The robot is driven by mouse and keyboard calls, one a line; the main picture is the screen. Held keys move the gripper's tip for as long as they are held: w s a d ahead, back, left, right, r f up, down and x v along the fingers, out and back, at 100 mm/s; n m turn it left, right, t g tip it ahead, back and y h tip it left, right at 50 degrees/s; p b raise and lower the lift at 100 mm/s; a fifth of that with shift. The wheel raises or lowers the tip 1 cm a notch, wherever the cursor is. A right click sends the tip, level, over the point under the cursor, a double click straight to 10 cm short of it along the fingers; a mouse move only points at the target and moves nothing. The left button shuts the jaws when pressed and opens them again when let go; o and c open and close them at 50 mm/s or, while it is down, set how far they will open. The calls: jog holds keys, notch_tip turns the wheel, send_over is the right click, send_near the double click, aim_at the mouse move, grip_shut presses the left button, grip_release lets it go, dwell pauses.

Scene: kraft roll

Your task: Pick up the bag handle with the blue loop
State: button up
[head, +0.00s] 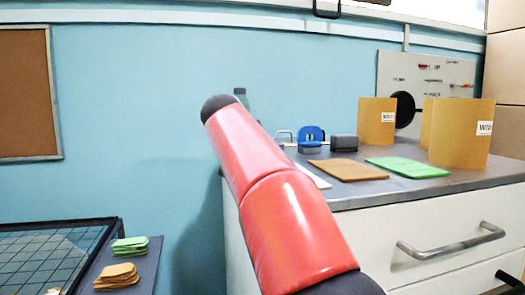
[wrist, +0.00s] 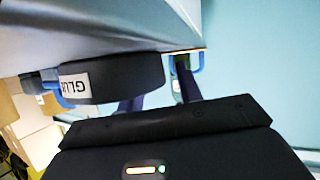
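In the wrist view, my gripper (wrist: 157,92) shows two dark fingers with a gap between them, and it looks open. A blue loop (wrist: 201,62) stands at the counter edge, close to the right finger's tip; I cannot tell whether they touch. A dark rounded block labelled "GLU…" (wrist: 112,78) lies in front of the left finger and hides its tip. In the head view, a blue item (head: 311,134) stands on the counter among grey items; I cannot tell whether it is the same loop. My gripper is not clearly visible there.
The grey counter (head: 430,184) holds a brown stack (head: 348,170), a green stack (head: 407,167), kraft bags (head: 461,133) and a dark grey block (head: 344,143). A drawer handle (head: 450,243) sticks out below. A dark tray table (head: 84,268) with small stacks stands lower left.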

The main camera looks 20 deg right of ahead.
jog(key=shift+w+d, duration=0.1)
jog(key=shift+w, duration=0.1)
grip_shut()
jog(key=shift+r, duration=0.1)
dwell(0.4)
jog(key=shift+r+p, duration=1.25)
jog(key=shift+r, duration=3.45)
jog(key=shift+r, duration=0.1)
